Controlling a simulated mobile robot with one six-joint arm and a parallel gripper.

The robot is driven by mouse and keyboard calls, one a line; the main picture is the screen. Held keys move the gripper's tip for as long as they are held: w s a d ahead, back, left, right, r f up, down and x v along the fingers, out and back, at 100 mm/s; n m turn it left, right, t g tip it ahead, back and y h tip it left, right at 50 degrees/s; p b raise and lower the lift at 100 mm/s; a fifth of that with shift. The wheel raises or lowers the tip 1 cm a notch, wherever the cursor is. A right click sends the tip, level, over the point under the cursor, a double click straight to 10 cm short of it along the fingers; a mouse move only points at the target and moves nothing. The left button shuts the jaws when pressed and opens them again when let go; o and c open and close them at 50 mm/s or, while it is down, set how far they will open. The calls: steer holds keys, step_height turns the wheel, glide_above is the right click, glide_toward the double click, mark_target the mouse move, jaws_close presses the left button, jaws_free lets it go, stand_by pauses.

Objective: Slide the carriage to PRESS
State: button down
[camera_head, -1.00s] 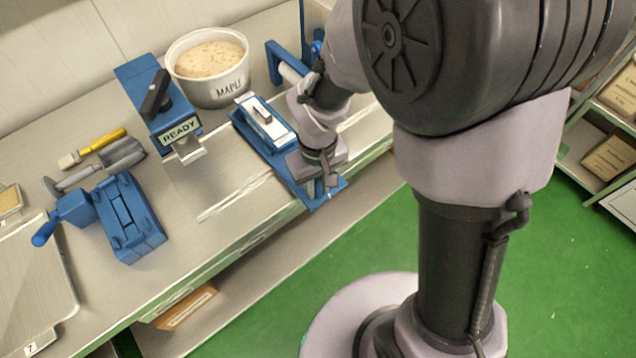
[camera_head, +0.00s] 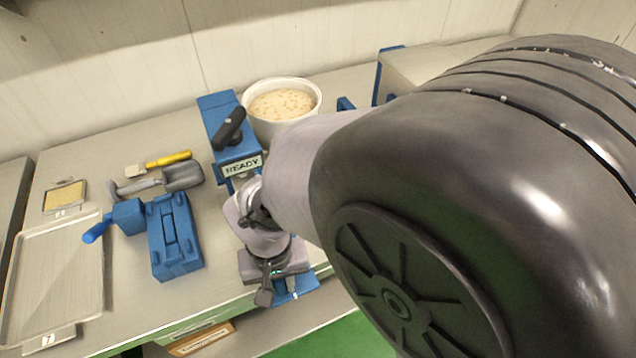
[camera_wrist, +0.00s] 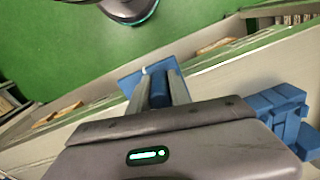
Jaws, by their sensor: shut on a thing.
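The blue carriage (camera_head: 297,285) shows only at its front end, below my gripper in the head view; my arm hides the rest. My gripper (camera_head: 284,288) is at the bench's front edge. In the wrist view my gripper's fingers (camera_wrist: 158,92) are shut on the carriage's blue handle (camera_wrist: 159,88), with the blue carriage plate (camera_wrist: 128,75) around it. The blue press (camera_head: 217,120) with a black lever and a READY sign (camera_head: 243,167) stands just behind my wrist. Whether the carriage lies under the press is hidden.
A blue fixture (camera_head: 172,240) with a crank stands left of my gripper; it also shows in the wrist view (camera_wrist: 285,115).

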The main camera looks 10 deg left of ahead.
steer(key=shift+s+a, duration=0.4)
steer(key=shift+a, duration=0.25)
steer(key=c, duration=1.6)
jaws_free()
steer(key=o, duration=0.4)
steer(key=shift+s+a, duration=0.15)
steer(key=shift+a, duration=0.1)
steer(key=shift+d, duration=0.1)
step_height(320, 180, up, 18)
steer(key=p, duration=0.6)
steer(key=shift+f+p, duration=0.25)
steer(key=shift+p, duration=0.1)
